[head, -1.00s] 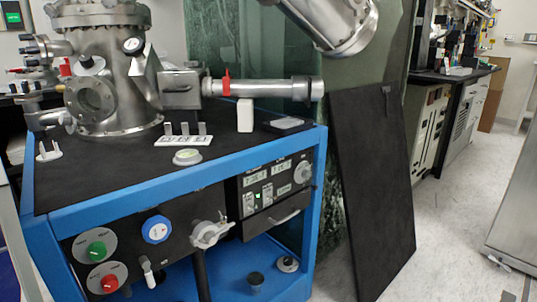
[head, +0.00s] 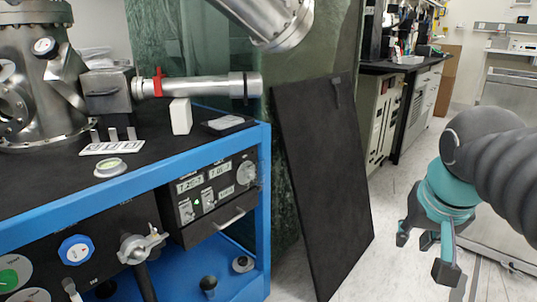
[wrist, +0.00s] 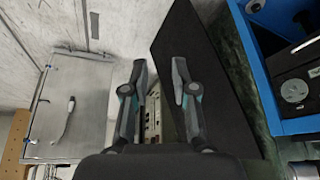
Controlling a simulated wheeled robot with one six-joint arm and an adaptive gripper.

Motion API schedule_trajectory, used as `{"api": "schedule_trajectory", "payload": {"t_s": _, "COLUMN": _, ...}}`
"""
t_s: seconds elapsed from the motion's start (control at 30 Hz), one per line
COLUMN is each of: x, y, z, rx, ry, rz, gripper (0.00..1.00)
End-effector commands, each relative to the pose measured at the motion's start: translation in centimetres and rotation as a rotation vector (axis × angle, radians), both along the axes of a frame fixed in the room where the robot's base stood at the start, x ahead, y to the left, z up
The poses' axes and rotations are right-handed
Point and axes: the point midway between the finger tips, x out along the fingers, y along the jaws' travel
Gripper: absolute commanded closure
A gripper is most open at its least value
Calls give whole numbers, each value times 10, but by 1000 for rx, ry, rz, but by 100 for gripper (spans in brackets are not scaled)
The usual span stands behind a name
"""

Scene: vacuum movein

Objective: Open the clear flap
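I cannot single out a clear flap for certain. A greenish see-through sheet (head: 165,40) hangs behind the blue cart in the head view. The small metal box (head: 105,92) on the tube by the steel chamber shows no plainly clear cover. My gripper (head: 425,255) is at the right of the head view, over the floor and well apart from the cart. Its fingers point down, open and empty. In the wrist view my gripper (wrist: 160,70) shows a clear gap between its fingertips.
The blue cart (head: 262,200) stands at the left with instruments and knobs. A dark panel (head: 325,180) leans beside it, also seen in the wrist view (wrist: 205,90). A silver cabinet (head: 515,95) stands at the right. Pale floor (head: 395,205) lies clear between.

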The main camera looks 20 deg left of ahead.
Motion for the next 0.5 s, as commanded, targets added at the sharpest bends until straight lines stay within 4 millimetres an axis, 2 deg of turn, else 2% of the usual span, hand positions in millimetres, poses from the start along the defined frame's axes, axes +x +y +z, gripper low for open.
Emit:
{"api": "schedule_trajectory", "payload": {"t_s": 0.03, "x": 18, "y": 18, "z": 18, "rx": -2, "ry": 8, "rz": 16, "gripper": 73}}
{"api": "schedule_trajectory", "payload": {"t_s": 0.2, "x": 67, "y": 77, "z": 66, "rx": -5, "ry": 29, "rz": 21, "gripper": 73}}
{"api": "schedule_trajectory", "payload": {"t_s": 0.37, "x": 104, "y": 141, "z": 100, "rx": -10, "ry": 41, "rz": 16, "gripper": 73}}
{"api": "schedule_trajectory", "payload": {"t_s": 0.5, "x": 126, "y": 202, "z": 119, "rx": -13, "ry": 47, "rz": 4, "gripper": 73}}
